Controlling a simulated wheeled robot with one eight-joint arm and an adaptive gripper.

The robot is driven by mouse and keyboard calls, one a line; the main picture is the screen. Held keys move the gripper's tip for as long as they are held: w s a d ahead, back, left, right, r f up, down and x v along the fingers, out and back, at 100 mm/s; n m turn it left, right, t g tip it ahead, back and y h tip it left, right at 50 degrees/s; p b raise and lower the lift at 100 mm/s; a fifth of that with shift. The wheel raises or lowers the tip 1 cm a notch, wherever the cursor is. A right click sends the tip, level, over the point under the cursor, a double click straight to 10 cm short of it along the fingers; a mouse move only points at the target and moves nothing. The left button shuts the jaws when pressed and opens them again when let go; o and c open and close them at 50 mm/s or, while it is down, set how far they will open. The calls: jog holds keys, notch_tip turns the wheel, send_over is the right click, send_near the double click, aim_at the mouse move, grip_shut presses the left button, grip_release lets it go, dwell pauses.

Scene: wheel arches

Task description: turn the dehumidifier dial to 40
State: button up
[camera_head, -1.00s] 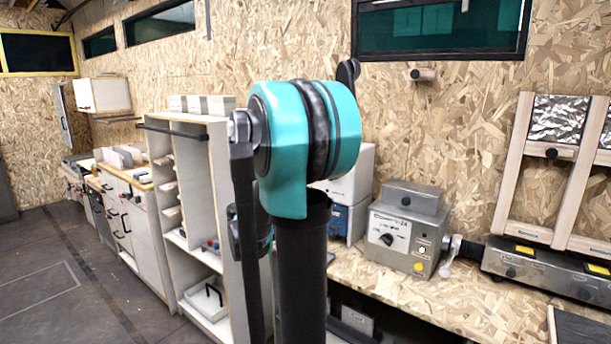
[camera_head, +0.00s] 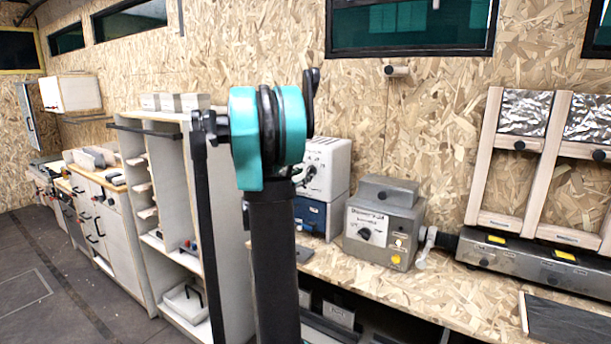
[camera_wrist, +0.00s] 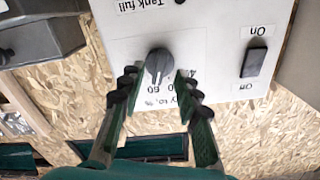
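The white dehumidifier (camera_head: 329,160) stands on a blue box against the back wall, partly behind my arm. In the wrist view its white panel (camera_wrist: 213,50) shows upside down, with "Tank full", "Dry to, %" and On/Off lettering. The dark grey round dial (camera_wrist: 159,64) has a raised grip bar lying roughly up and down in the picture, toward the printed numbers. Exactly which number it points to is unclear. My gripper (camera_wrist: 157,82) is open, its two dark fingers on either side of the dial's lower edge. Contact with the dial cannot be told.
A black rocker switch (camera_wrist: 254,62) is right of the dial in the wrist view. A grey machine (camera_head: 383,225) with its own dial stands close beside the dehumidifier. The blue box (camera_head: 311,215) is underneath. The chipboard bench (camera_head: 400,288) is clear in front.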

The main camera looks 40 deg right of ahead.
jog(key=shift+x, duration=0.9)
grip_shut()
